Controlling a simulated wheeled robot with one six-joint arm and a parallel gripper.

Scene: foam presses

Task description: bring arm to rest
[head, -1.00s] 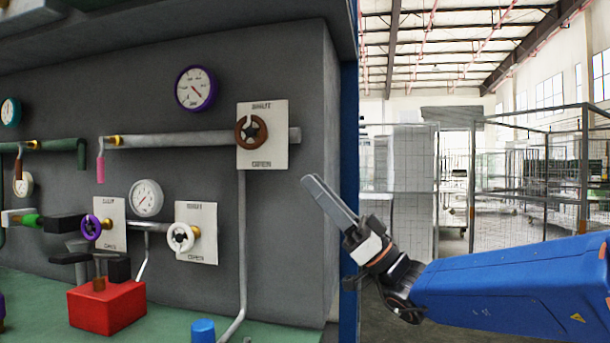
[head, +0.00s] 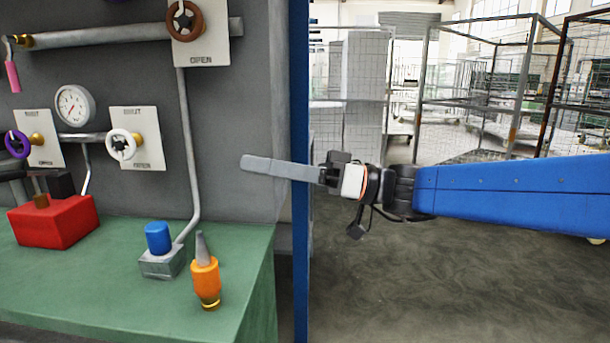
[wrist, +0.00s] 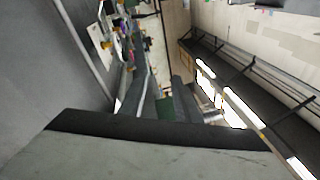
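My gripper (head: 250,163) is in the middle of the head view, its long grey fingers pointing left. It shows in front of the right end of the grey panel (head: 235,110) and the blue post (head: 299,230). From the side the fingers overlap, so the gap between them cannot be told. Nothing held shows. My blue arm (head: 510,192) reaches in from the right, nearly level. In the wrist view a broad grey finger (wrist: 160,150) fills the bottom.
The green bench (head: 130,285) at lower left carries a red block (head: 55,222), a blue button (head: 158,238) and an orange bottle-like thing (head: 206,277). Valve wheels, including a white one (head: 122,145), stand out from the panel. Wire cages (head: 470,90) stand at the back right; the floor (head: 430,280) before them is clear.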

